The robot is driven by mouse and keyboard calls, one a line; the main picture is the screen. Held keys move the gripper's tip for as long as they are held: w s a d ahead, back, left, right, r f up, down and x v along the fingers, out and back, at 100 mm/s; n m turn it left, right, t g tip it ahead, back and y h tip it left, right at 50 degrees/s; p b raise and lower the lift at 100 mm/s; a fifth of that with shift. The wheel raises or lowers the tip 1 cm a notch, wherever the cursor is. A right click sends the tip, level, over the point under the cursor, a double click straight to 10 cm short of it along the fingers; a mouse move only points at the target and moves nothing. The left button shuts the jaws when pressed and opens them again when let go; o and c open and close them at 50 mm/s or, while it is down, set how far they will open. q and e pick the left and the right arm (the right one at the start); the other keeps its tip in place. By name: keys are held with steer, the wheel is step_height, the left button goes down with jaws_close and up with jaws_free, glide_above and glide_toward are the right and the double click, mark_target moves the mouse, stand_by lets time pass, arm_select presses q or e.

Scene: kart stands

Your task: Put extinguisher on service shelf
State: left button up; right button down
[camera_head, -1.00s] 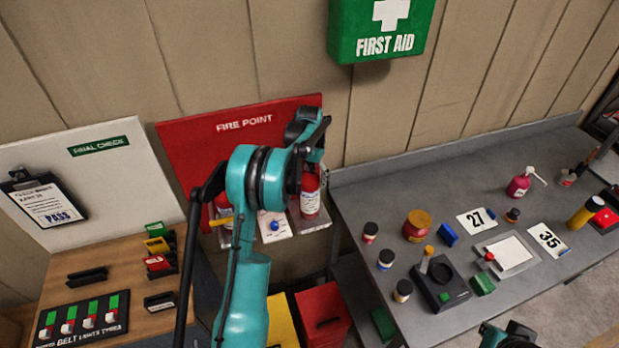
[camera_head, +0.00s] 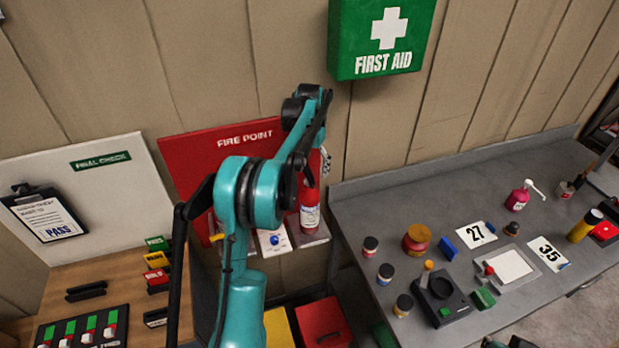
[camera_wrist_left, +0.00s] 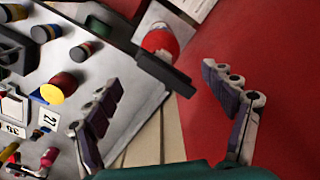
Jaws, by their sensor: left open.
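A red extinguisher (camera_head: 310,213) with a white label stands upright on a small grey ledge (camera_head: 312,236) at the right of the red FIRE POINT board (camera_head: 215,150). My left gripper (camera_head: 320,160) is above it in front of the board, partly hidden by my arm. In the left wrist view my left gripper (camera_wrist_left: 163,82) is open and empty. The extinguisher's red-and-white body (camera_wrist_left: 160,40) and black top (camera_wrist_left: 165,73) show beyond the fingertips, apart from them. A dark part of my right arm shows at the bottom edge; its fingers cannot be made out. I cannot tell which surface is the service shelf.
A white card with a blue knob (camera_head: 274,240) is left of the extinguisher. A grey workbench (camera_head: 390,185) on the right holds jars, number cards and a pump bottle. A red box (camera_head: 322,322) is below. A FIRST AID box (camera_head: 385,38) hangs above.

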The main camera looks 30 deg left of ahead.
arm_select(q)
steer(key=shift+s+d+r, duration=0.1)
steer(key=shift+d+r, duration=0.05)
steer(key=shift+r, duration=0.25)
steer(key=s+d+r+t, duration=0.3)
steer(key=s+d+r, duration=0.5)
steer(key=s+d, duration=0.4)
steer(key=s+d+f+t, duration=0.2)
steer(key=s+d, duration=0.3)
steer(key=s, duration=0.3)
steer(key=s+d+f+m+t, duration=0.1)
steer(key=s+d+f, duration=0.3)
steer(key=s, duration=0.5)
steer(key=shift+d+t, duration=0.55)
steer(key=shift+t, duration=0.05)
steer(key=shift+f, duration=0.2)
step_height(320, 180, down, 18)
steer(key=b, duration=1.8)
steer(key=shift+f+b, duration=0.2)
steer(key=shift+b, duration=0.1)
